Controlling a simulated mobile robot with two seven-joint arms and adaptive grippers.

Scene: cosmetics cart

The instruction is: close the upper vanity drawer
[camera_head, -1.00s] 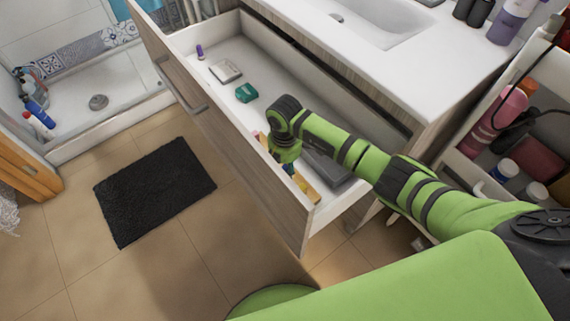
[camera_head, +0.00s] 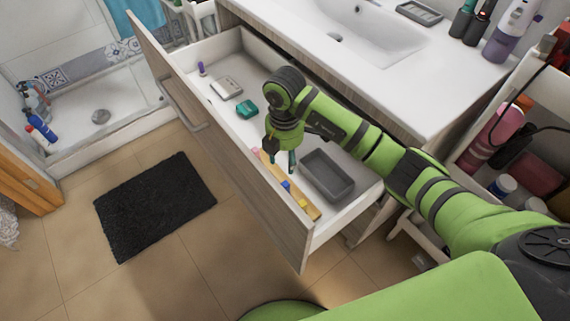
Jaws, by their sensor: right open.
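The upper vanity drawer (camera_head: 240,158) stands pulled out from under the white sink top, its wooden front facing lower left. Its long handle (camera_head: 182,106) shows on the outer face. My right gripper (camera_head: 282,160) points down over the open drawer, with its fingers apart and empty. It is on the inner side of the drawer front, above the items inside; I cannot tell whether it touches anything. My left gripper is not in view.
The drawer holds a grey tray (camera_head: 328,176), a yellow wooden item (camera_head: 298,198), a green item (camera_head: 247,109) and a pale box (camera_head: 226,88). A cosmetics cart (camera_head: 466,160) stands at the right. A black mat (camera_head: 155,205) lies on the clear floor.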

